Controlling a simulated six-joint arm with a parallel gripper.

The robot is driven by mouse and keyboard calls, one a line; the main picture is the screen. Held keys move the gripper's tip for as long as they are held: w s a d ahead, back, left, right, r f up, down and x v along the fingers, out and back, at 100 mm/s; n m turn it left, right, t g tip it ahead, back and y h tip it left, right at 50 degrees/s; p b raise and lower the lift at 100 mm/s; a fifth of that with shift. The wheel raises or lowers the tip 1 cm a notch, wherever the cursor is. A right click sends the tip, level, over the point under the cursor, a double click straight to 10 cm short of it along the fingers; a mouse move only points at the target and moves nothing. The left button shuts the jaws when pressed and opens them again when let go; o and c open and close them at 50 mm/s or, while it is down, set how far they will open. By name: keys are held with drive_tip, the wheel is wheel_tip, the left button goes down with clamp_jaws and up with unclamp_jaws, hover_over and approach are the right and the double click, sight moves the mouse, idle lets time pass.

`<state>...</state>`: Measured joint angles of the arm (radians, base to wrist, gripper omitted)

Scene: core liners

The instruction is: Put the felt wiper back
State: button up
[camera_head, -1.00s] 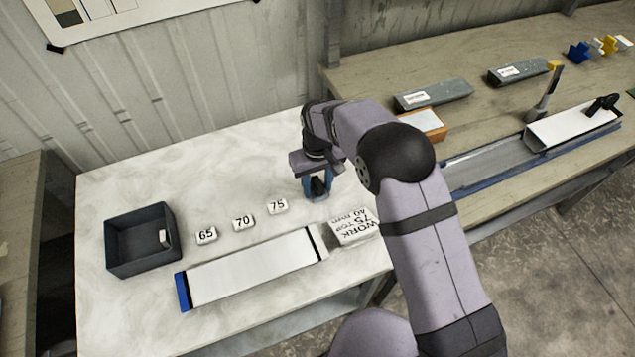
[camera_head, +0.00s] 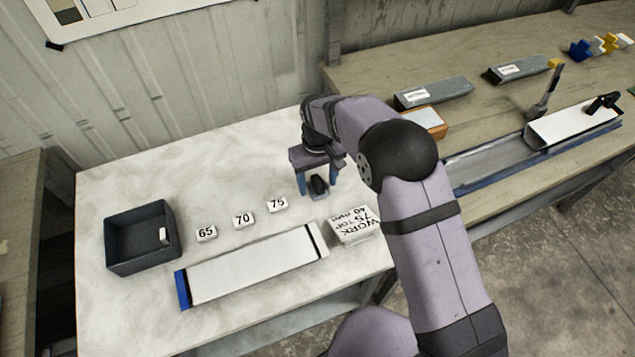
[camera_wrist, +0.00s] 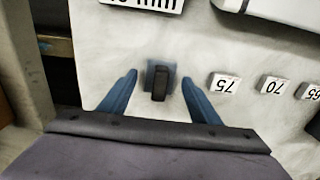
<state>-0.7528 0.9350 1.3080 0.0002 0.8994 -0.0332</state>
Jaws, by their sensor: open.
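The felt wiper (camera_head: 318,185), a small block with a dark grip, stands on the pale tabletop to the right of the number tile 75. It also shows in the wrist view (camera_wrist: 159,83), between and just ahead of my fingertips. My gripper (camera_head: 317,190) is open above the wiper, with one blue finger on each side of it. In the wrist view both fingers (camera_wrist: 159,82) are spread, with a gap on either side of the wiper, and nothing is held.
Tiles 65 (camera_head: 206,233), 70 (camera_head: 243,220) and 75 (camera_head: 277,205) lie left of my gripper. A white liner (camera_head: 250,268) lies in front, with a work sign (camera_head: 352,226) at its right end. A dark open box (camera_head: 140,262) stands at the left.

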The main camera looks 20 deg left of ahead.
sight(318, 181)
wheel_tip(318, 181, up, 11)
drive_tip(key=b, duration=0.2)
drive_tip(key=shift+b, duration=0.3)
drive_tip(key=shift+d+r, duration=0.1)
drive_tip(key=s+d+m, duration=0.2)
drive_tip(key=d+m, duration=0.2)
drive_tip(key=d, duration=1.7)
drive_tip(key=s+d+f+m, duration=0.3)
drive_tip(key=s+d+m, duration=0.2)
drive_tip(key=s+d, duration=0.8)
drive_tip(key=shift+s+d+f, duration=0.2)
drive_tip(key=shift+s+d, duration=0.2)
drive_tip(key=shift+d, duration=0.3)
drive_tip(key=shift+r, duration=0.1)
drive_tip(key=shift+r+p, duration=0.4)
drive_tip(key=shift+p, duration=0.1)
